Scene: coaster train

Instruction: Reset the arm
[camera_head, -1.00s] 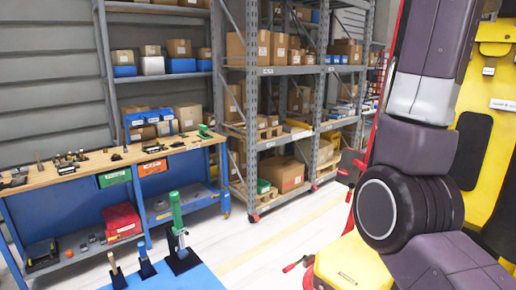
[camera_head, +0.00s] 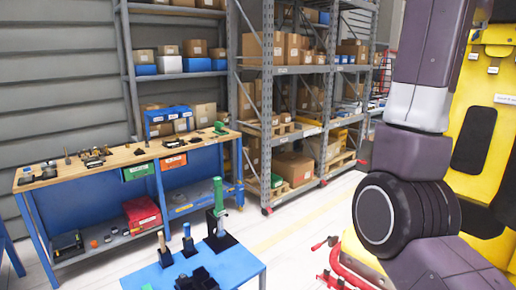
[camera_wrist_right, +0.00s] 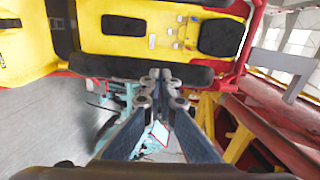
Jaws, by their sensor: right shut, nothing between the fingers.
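My right arm (camera_head: 417,155) fills the right side of the head view, bent, with a dark link hanging down to a round black joint. Its gripper is not visible in that view. In the right wrist view my right gripper (camera_wrist_right: 161,78) shows with its two fingers brought together at the tips and nothing between them. It points toward a yellow panel (camera_wrist_right: 150,35) with black pads and a red frame; I cannot tell whether it touches the panel. My left arm and left gripper are in neither view.
A workbench (camera_head: 105,167) with tools stands at the left. A blue table (camera_head: 243,268) with upright tools is at the bottom centre. Storage racks (camera_head: 268,110) with boxes stand behind. Yellow and red equipment (camera_head: 365,262) is close to my right arm. Bare floor (camera_head: 290,225) lies between.

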